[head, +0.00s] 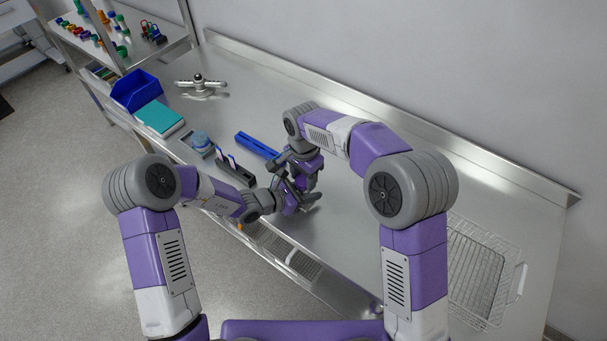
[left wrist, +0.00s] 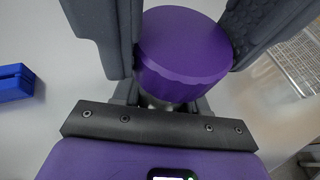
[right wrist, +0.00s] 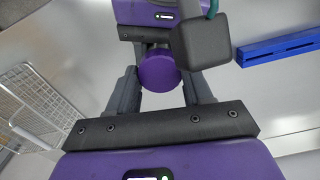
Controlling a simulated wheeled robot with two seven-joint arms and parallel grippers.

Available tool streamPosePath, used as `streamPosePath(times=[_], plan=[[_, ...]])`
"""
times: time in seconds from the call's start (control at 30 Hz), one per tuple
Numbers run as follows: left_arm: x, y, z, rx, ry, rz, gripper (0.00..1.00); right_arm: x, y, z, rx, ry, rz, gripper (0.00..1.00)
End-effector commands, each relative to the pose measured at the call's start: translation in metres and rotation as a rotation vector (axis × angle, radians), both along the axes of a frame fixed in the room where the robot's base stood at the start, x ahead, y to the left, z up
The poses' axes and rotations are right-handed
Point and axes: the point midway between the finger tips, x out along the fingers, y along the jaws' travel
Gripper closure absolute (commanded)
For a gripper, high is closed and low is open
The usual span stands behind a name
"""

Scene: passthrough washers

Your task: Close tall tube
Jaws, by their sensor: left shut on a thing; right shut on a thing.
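A purple cap (left wrist: 183,50) sits between the meeting grippers; its round face also shows in the right wrist view (right wrist: 158,75). In the left wrist view, dark fingers flank the cap on both sides, and a narrow pale part of the tube (left wrist: 160,103) shows just below it. My right gripper (head: 298,172) appears shut on the cap. My left gripper (head: 288,190) is close against it and appears shut on the tube. Most of the tube is hidden by the fingers. Whether the cap is fully seated cannot be told.
A blue rack (head: 257,145) and a black rack (head: 235,170) lie left of the grippers. A blue bin (head: 136,90), teal box (head: 158,117) and metal fixture (head: 201,87) stand farther left. A wire basket (head: 478,265) is at the right.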

Motion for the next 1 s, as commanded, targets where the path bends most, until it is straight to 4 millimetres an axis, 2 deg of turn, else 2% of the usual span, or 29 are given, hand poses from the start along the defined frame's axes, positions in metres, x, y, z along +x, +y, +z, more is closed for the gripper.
streamPosePath(times=[0.17, 0.27, 0.5, 0.7, 0.83, 1.0], plan=[[0.0002, -0.0001, 0.0004, -0.001, -0.001, 0.0, 1.0, -0.0001, 0.0002, -0.0008, -0.001, -0.001, -0.036, 0.78], [0.0001, 0.0, 0.0003, -0.001, -0.001, 0.0, 1.0, -0.0002, 0.0006, -0.0007, -0.002, -0.001, -0.166, 0.78], [0.0002, 0.0, 0.0003, -0.001, -0.001, 0.0, 1.0, 0.0001, 0.0006, -0.001, -0.002, -0.002, -0.702, 0.78], [0.0002, 0.0, 0.0002, 0.0, 0.0, 0.0, 1.0, 0.0001, 0.0004, -0.0011, -0.002, -0.002, -1.056, 0.78], [0.0002, 0.0, 0.0002, 0.0, 0.0, 0.0, 1.0, 0.0003, 0.0004, -0.0008, 0.001, -0.001, -1.152, 0.78], [0.0002, 0.0001, 0.0001, 0.0, 0.0, 0.0, 1.0, 0.0005, 0.0001, -0.0008, 0.001, -0.001, -1.167, 0.78]])
